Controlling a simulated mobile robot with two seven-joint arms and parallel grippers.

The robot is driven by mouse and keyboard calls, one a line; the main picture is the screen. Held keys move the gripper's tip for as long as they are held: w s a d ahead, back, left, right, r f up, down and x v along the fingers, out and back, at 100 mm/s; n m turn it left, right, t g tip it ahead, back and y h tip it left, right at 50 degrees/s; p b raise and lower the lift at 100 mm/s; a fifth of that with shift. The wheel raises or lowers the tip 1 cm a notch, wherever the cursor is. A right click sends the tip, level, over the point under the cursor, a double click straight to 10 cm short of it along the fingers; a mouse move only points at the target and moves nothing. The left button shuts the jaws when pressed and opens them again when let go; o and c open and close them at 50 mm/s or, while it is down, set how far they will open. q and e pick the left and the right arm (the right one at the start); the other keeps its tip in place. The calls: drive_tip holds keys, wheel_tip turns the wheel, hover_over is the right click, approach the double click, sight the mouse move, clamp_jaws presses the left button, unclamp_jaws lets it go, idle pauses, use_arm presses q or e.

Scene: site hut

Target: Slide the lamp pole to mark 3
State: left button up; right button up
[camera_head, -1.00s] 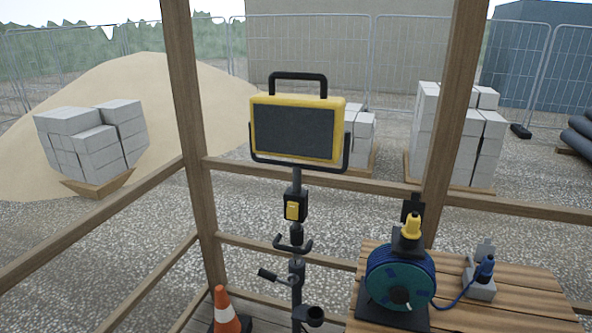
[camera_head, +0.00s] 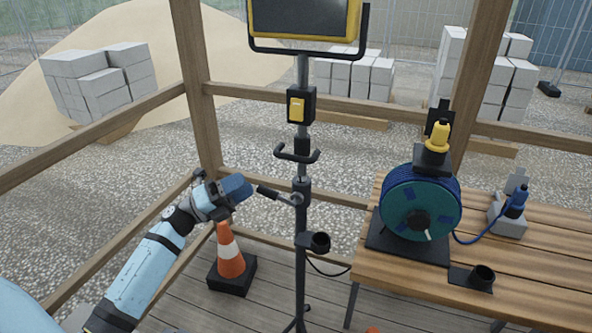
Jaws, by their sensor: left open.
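The lamp pole (camera_head: 302,75) stands upright in the middle of the head view. It carries the yellow-framed work lamp (camera_head: 303,18), cut off by the top edge, a black box with a yellow switch (camera_head: 297,108) and a black crossbar handle (camera_head: 297,155). Below these, a dark collar (camera_head: 301,190) on the stand has a clamp lever (camera_head: 270,193) pointing left. My left gripper (camera_head: 238,188) is open, just left of the lever's tip; I cannot tell whether it touches it. No mark numbers are readable on the pole. My right gripper is out of view.
An orange and white cone (camera_head: 229,255) stands below my left gripper. A cup-like holder (camera_head: 319,242) juts from the stand. At right, a wooden bench (camera_head: 400,285) bears a cable reel (camera_head: 420,203) and a grey socket box (camera_head: 507,222). Wooden posts and rails stand behind the pole.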

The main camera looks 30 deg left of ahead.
sight(293, 157)
use_arm(q)
drive_tip(key=p+x, duration=0.2)
drive_tip(key=x, duration=1.1)
drive_tip(key=shift+w+d+r, duration=0.15)
drive_tip(key=shift+d+r, duration=0.05)
drive_tip(key=shift+d, duration=0.05)
drive_tip(key=shift+r+p, duration=0.1)
drive_tip(key=shift+p, duration=0.2)
clamp_jaws()
